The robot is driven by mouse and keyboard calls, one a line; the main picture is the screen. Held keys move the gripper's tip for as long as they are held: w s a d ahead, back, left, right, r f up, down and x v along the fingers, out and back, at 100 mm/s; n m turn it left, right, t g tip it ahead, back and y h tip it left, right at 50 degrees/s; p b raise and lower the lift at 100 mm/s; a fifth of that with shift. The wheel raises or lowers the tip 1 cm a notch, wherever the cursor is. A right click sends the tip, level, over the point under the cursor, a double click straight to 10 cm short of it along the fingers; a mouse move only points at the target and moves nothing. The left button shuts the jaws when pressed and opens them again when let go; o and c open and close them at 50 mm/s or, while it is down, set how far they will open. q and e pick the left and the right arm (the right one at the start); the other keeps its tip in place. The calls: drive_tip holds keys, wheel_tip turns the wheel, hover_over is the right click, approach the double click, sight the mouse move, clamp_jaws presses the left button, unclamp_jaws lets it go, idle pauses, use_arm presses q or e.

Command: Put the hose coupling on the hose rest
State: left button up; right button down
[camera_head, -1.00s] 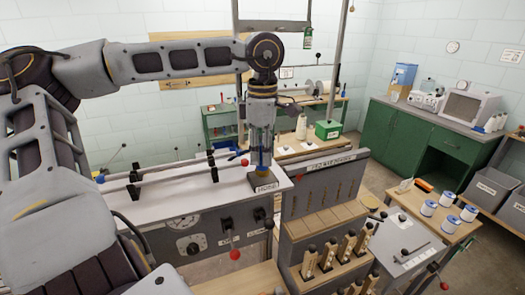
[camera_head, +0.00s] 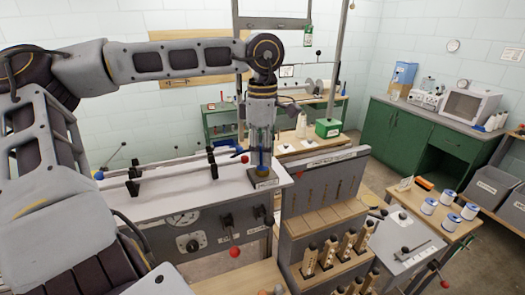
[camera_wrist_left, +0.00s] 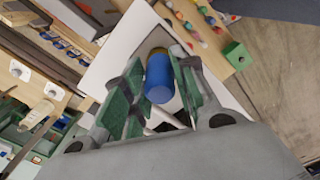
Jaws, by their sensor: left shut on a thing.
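My left gripper (camera_head: 261,157) points straight down over the right end of the white bench top. It is shut on the hose coupling (camera_head: 263,161), a blue cylinder with a brass lower end. In the left wrist view the blue coupling (camera_wrist_left: 158,78) sits between the green finger pads. The hose rest (camera_head: 266,183), a small dark block with a white label, is directly below the gripper. The coupling's brass end is at the top of the rest; I cannot tell whether they touch. My right gripper is not in view.
A rail with black clamps (camera_head: 183,171) runs along the white bench top (camera_head: 160,201), left of the gripper. A slotted panel (camera_head: 325,190) stands close on the right. A side table (camera_head: 452,233) holds several spools. A blue-tipped lever shows just behind the gripper.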

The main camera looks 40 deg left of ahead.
use_arm(q)
drive_tip(key=o, duration=0.9)
drive_tip(key=shift+o, duration=0.2)
drive_tip(key=shift+r, duration=0.15)
wheel_tip(320, 180, up, 12)
idle(0.7)
